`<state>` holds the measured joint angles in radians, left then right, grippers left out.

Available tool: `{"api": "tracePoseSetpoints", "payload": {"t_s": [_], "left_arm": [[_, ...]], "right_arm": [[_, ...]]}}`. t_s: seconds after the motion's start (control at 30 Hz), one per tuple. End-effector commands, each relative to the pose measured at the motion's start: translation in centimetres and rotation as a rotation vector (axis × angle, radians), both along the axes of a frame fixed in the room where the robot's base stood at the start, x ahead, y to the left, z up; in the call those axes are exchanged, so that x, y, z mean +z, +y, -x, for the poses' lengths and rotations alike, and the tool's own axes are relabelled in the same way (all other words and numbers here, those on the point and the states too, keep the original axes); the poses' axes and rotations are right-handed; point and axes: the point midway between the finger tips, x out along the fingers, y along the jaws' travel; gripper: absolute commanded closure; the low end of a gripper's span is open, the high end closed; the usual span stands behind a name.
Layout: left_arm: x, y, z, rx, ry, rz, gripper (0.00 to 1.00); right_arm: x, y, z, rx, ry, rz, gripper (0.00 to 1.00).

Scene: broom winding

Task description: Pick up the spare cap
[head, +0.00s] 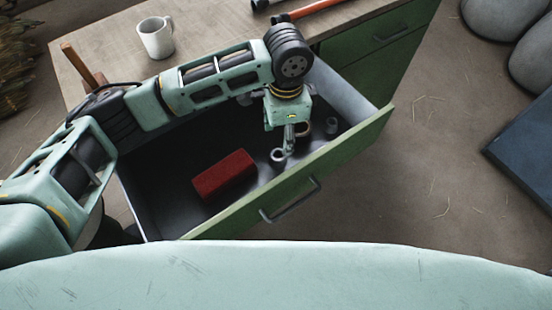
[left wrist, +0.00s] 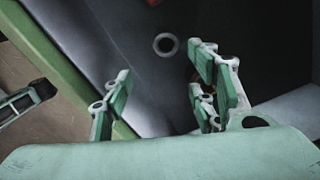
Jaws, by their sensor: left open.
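The green drawer (head: 330,150) is open, and several small round pieces lie in its right part. A grey ring-topped piece (head: 278,156) sits right by my left gripper (head: 288,143); in the left wrist view a grey ring (left wrist: 166,44) shows ahead, between the fingers. A brownish round piece (head: 304,127) and a small grey cup-like piece (head: 331,125) lie farther right. I cannot tell for sure which is the spare cap. My left gripper, also in the left wrist view (left wrist: 158,72), is open, reaching down into the drawer, with nothing between its fingers. My right gripper is not in view.
A red box (head: 224,174) lies on the drawer floor left of the gripper. The drawer's front wall and handle (head: 290,200) stand close by. A white mug (head: 156,38) and a red-orange tool handle (head: 310,10) are on the bench top (head: 215,22).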

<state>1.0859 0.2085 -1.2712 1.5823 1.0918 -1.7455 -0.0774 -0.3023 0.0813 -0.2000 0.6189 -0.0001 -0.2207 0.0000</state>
Motion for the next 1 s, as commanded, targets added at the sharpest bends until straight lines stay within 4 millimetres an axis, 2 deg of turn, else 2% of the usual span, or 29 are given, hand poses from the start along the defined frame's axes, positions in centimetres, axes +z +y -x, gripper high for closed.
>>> {"api": "tracePoseSetpoints", "payload": {"t_s": [0.03,0.2,0.37,0.63,0.8,1.0], "left_arm": [[-1.4,0.0,0.0,0.001,0.000,0.000,0.47],[-2.9,0.0,0.0,0.001,0.000,0.000,0.47],[-3.8,0.1,0.0,0.002,0.001,-0.002,0.47],[-6.7,0.6,-0.1,0.003,0.002,-0.004,0.47],[-9.4,1.1,-0.1,0.002,0.002,-0.003,0.47],[-10.7,1.1,-0.1,0.000,-0.001,-0.001,0.47]], "right_arm": [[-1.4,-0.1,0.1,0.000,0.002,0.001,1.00],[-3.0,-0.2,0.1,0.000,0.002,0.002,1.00],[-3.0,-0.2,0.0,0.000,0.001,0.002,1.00],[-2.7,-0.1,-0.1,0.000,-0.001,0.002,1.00],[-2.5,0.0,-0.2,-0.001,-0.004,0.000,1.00],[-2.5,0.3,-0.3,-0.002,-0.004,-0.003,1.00]]}}
